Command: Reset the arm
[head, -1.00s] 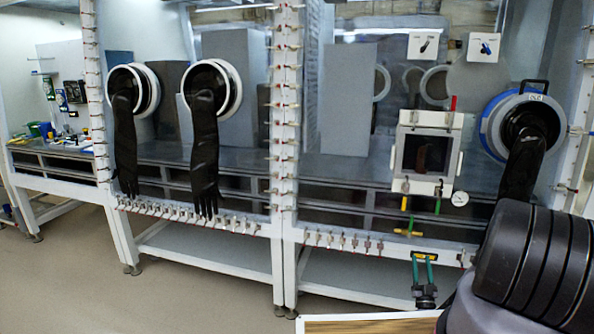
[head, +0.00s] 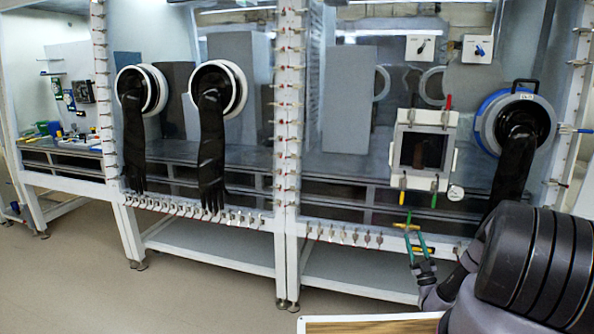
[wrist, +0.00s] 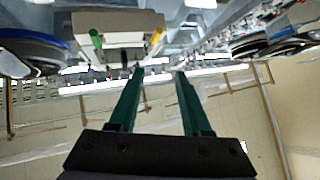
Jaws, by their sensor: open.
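My gripper (head: 409,238) is in the lower right of the head view, with two green fingers apart and nothing between them. It is in front of the glovebox row, below the small white framed box (head: 424,150) with the dark window. In the wrist view my gripper (wrist: 158,78) shows its two green fingers spread, with the gap between them empty. The white box (wrist: 120,30) is at the top of the wrist view, beyond the fingertips. My dark arm link fills the lower right of the head view.
Two black gloves (head: 211,150) hang from round ports at left. A blue-ringed port (head: 514,125) with a black glove is at right. A wooden-topped surface (head: 370,326) is at the bottom edge. Grey floor (head: 150,300) is open at lower left.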

